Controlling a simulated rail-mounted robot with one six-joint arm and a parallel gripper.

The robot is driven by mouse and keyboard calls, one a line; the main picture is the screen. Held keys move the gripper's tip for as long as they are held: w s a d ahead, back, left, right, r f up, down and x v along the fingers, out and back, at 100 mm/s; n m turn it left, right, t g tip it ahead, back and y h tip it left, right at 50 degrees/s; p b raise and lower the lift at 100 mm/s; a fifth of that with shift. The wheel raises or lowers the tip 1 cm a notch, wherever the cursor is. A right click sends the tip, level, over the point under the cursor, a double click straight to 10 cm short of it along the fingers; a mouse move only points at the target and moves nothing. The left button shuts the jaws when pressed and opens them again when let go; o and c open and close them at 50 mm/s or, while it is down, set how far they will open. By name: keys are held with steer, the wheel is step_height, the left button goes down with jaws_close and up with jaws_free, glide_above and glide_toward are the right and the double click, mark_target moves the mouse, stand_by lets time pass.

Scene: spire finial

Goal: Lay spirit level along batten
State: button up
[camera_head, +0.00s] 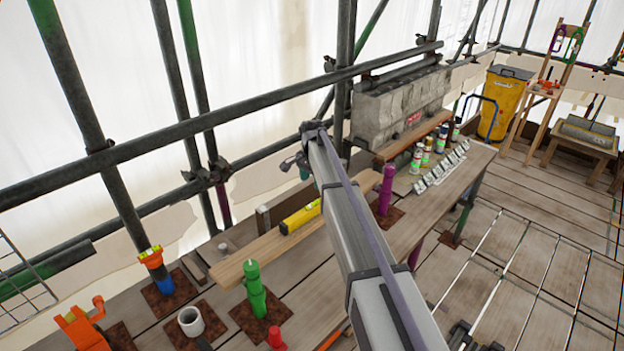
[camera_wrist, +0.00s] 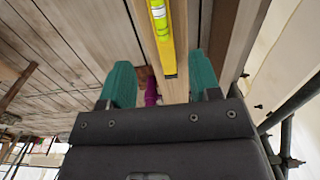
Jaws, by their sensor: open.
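The yellow spirit level (camera_head: 300,216) lies on top of the pale wooden batten (camera_head: 262,253) in the head view, roughly parallel to it. In the wrist view the level (camera_wrist: 164,45), with a green-yellow vial, runs lengthwise along the batten (camera_wrist: 174,90), with bare wood past its near end. My gripper (camera_wrist: 161,68) is open, its two teal fingers apart on either side of the batten. The level's near end lies between the fingers, with a gap on both sides.
A green post (camera_head: 255,290), a purple post (camera_head: 385,190) and a grey cup (camera_head: 190,321) stand on the plank bench. An orange-and-blue item (camera_head: 155,268) is at left. Bottles (camera_head: 427,152) and a stone block (camera_head: 395,105) stand further right. Scaffold tubes (camera_head: 210,120) run behind.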

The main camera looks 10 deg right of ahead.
steer(key=s+n, duration=1.1)
steer(key=s, duration=2.8)
